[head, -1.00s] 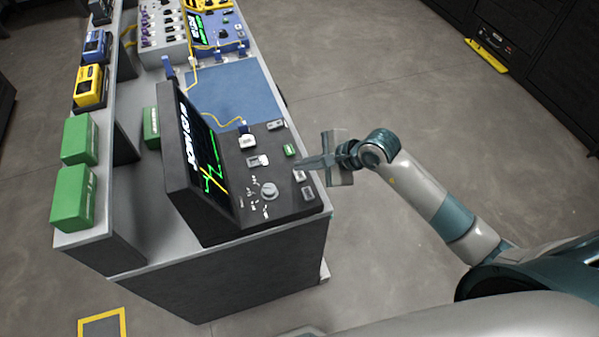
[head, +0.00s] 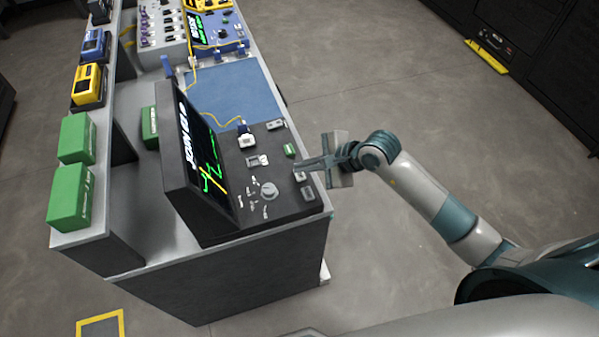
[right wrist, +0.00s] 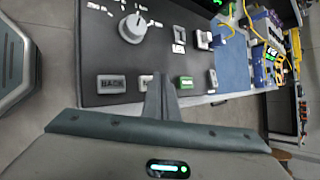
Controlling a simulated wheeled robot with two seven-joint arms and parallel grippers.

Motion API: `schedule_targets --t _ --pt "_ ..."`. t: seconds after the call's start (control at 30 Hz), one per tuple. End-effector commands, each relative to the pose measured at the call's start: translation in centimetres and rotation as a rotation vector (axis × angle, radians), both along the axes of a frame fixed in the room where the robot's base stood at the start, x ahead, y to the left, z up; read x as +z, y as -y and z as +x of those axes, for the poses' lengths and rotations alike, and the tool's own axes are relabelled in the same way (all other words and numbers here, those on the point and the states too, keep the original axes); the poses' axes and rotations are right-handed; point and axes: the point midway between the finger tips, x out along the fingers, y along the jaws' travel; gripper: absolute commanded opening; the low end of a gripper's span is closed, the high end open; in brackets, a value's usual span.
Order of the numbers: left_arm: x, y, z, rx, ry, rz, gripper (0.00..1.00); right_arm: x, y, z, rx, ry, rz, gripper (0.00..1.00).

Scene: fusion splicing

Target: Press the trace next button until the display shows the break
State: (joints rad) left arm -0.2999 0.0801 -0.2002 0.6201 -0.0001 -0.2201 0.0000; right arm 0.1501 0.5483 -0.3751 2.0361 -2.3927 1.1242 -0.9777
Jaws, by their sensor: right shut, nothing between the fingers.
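The dark console (head: 245,215) stands at the near end of the bench, with a tilted display (head: 205,165) showing large white text that starts with "JOIN" and a green and yellow trace. My right gripper (head: 299,166) is shut and empty, its fingertips low over the console's right edge. In the right wrist view, the shut fingers (right wrist: 162,92) partly cover a grey button (right wrist: 146,82) between the BACK button (right wrist: 111,84) and a green button (right wrist: 186,82). Whether the fingertips touch the grey button cannot be told. My left gripper is not in view.
A grey knob (head: 269,190) and small switches sit on the console panel. A blue mat (head: 240,90) lies behind it, with a yellow cable (head: 225,122) across its near part. Green boxes (head: 72,197) stand on the left shelf. The floor to the right is open.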

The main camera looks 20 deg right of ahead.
Motion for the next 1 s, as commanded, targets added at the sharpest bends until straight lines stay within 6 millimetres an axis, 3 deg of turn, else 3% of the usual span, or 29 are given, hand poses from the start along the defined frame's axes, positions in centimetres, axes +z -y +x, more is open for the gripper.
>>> schedule_targets --t 1.0 --pt "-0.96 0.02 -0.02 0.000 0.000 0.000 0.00 -0.92 0.02 -0.01 0.000 -0.001 -0.001 0.00"
